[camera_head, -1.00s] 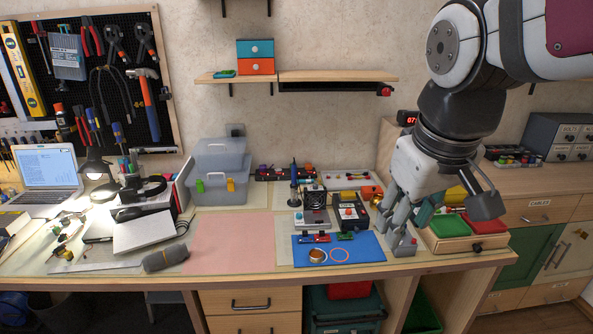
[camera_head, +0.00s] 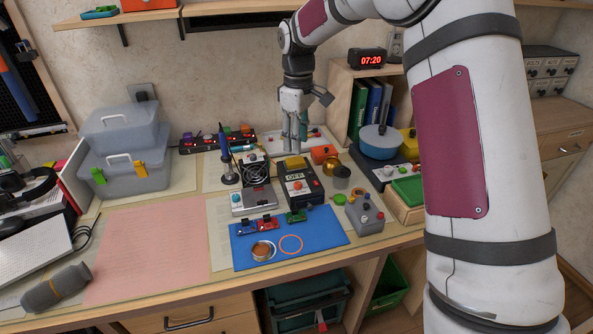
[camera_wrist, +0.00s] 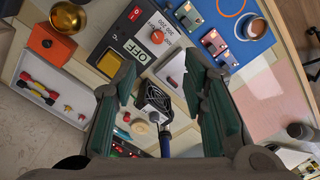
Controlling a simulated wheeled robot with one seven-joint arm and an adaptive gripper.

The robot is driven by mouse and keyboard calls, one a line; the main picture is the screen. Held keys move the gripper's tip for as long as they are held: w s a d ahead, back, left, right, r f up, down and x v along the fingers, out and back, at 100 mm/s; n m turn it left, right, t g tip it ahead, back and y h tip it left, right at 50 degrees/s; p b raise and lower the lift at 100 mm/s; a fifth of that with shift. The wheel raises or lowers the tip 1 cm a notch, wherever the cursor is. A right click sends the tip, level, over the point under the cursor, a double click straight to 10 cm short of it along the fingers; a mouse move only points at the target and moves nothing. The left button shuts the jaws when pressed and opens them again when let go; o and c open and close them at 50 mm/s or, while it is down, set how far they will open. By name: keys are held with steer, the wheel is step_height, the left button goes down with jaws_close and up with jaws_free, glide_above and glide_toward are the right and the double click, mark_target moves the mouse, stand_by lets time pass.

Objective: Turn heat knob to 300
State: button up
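The black heat station (camera_head: 313,196) stands on the bench behind the blue mat. It also shows in the wrist view (camera_wrist: 122,30), with an OFF label and a yellow switch (camera_wrist: 109,64). Its orange-red heat knob (camera_wrist: 164,27) sits beside printed temperature numbers; its exact pointer setting is too small to tell. In the head view the knob (camera_head: 298,185) is small. My gripper (camera_head: 294,140) is above the back of the bench, behind the station, pointing down. In the wrist view its fingers (camera_wrist: 160,85) are wide apart with nothing between them, and the knob lies beyond the fingertips, untouched.
A fan box (camera_head: 256,172) and soldering iron (camera_head: 226,150) stand left of the station. An orange box (camera_head: 323,153) and brass pot (camera_head: 342,172) are to its right. A grey box (camera_head: 364,216) stands at front right. The blue mat (camera_head: 325,232) holds small parts.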

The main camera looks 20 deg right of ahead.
mark_target(298, 183)
steer(key=f, duration=1.4)
steer(key=shift+w+d+f, duration=0.1)
steer(key=shift+w, duration=0.2)
jaws_close()
